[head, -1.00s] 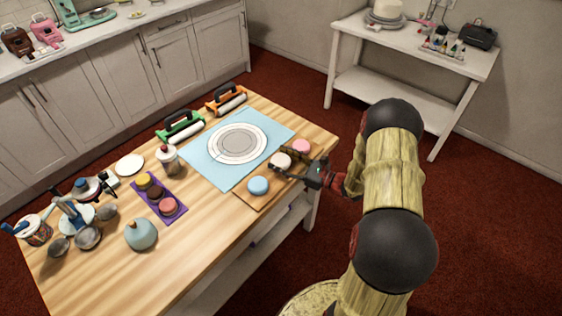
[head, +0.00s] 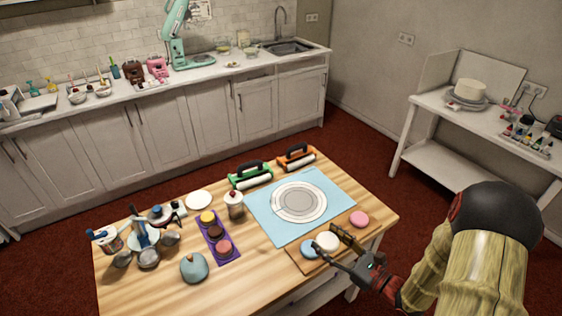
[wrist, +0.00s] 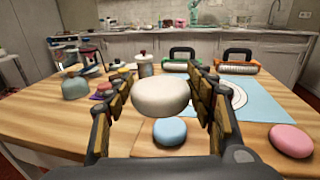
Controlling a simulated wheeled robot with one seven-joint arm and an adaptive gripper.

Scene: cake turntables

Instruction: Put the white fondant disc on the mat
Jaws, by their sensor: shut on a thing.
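The white fondant disc (head: 327,241) is between the fingers of my gripper (head: 338,247). In the wrist view the disc (wrist: 160,96) is gripped from both sides by the fingers and appears raised above the wooden board (head: 300,264). The blue mat (head: 262,217) with white printed rings lies on the table beyond the board, bare. A blue disc (head: 310,249) and a pink disc (head: 359,219) lie on the board. In the wrist view the blue disc (wrist: 169,131) is just below the white one.
A green-framed roller (head: 250,177) and an orange-framed roller (head: 296,158) stand behind the mat. A shaker jar (head: 235,206), a purple tray (head: 228,252) of coloured discs and a teal-grey rounded item (head: 194,267) are to the left.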

